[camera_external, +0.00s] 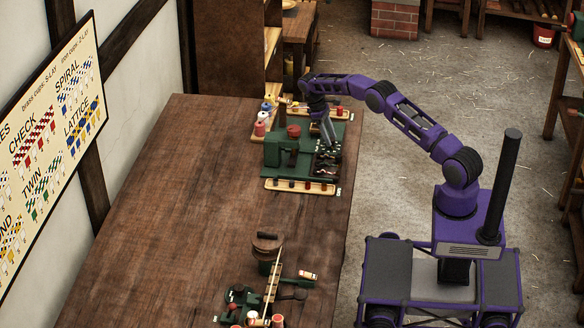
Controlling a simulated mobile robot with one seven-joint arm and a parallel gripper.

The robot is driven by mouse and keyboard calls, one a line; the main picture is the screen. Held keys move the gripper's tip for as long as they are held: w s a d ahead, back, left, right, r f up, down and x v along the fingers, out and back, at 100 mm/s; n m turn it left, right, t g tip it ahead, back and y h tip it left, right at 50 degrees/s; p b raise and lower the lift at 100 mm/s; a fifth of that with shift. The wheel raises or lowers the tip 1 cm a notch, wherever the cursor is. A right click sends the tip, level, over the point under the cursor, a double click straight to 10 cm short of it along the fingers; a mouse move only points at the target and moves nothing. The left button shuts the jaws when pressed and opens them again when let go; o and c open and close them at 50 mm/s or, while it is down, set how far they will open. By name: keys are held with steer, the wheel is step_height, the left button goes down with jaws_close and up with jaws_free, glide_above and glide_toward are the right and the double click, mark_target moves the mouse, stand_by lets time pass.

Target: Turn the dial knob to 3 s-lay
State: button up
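A green machine (280,152) stands on the brown wooden table at its far right edge. A round reddish-brown knob (293,130) sits on top of it. I cannot tell whether this is the dial knob, and no dial marks or numbers can be read. My gripper (330,141) points down over the right part of the machine, to the right of the knob and apart from it. It is close above a dark block with small pale pieces. The fingers are too small to tell whether they are open or shut.
Several spools (261,124) stand left of the machine. A wooden strip (300,187) with several pegs lies in front. A second green device (270,292) stands at the table's near end. The table (185,200) is clear between them. A pattern board (50,145) hangs left.

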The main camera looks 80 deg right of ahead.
steer(key=shift+o, duration=1.1)
steer(key=v, duration=0.5)
steer(key=shift+r, duration=0.15)
steer(key=shift+p+v, duration=1.1)
steer(key=shift+p, duration=0.1)
